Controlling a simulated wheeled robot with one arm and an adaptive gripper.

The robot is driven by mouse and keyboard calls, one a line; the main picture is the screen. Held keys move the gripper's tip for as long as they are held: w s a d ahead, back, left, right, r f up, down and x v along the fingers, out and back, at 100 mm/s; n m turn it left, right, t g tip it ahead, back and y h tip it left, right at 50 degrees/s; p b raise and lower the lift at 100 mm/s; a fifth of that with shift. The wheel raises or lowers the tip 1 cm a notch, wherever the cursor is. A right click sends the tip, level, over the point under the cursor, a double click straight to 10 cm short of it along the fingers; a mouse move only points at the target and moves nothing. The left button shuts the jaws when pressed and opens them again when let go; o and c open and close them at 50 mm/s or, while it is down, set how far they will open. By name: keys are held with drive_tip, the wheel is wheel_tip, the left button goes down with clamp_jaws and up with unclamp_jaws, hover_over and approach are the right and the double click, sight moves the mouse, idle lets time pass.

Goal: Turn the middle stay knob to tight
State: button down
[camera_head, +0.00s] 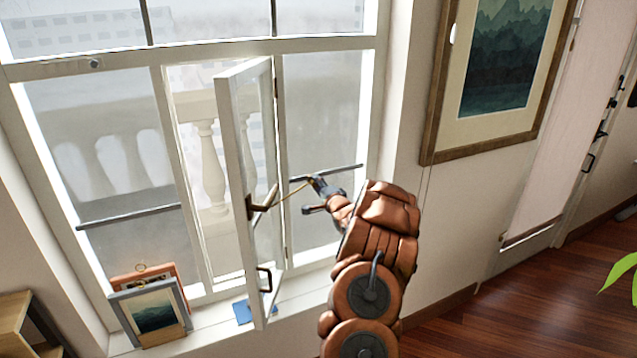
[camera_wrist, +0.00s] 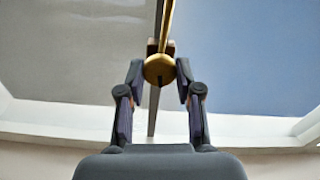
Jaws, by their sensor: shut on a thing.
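The round brass stay knob (camera_wrist: 159,70) sits between my two fingertips in the wrist view, on a thin brass stay rod (camera_wrist: 168,25). My gripper (camera_wrist: 160,78) is shut on it, a finger at each side. In the head view my gripper (camera_head: 314,182) is at the window, right of the open casement sash (camera_head: 237,150). The stay rod (camera_head: 294,190) runs there from the sash to my fingers. The knob itself is too small and covered to make out in the head view. Its turn position cannot be told.
Picture frames (camera_head: 152,312) and a blue item (camera_head: 242,312) are on the sill (camera_head: 205,335). A framed picture (camera_head: 500,75) hangs on the right wall.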

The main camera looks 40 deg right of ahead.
drive_tip(key=shift+m, duration=0.8)
drive_tip(key=c, duration=0.8)
unclamp_jaws()
drive_tip(key=shift+s, duration=0.15)
drive_tip(key=shift+v, duration=5.85)
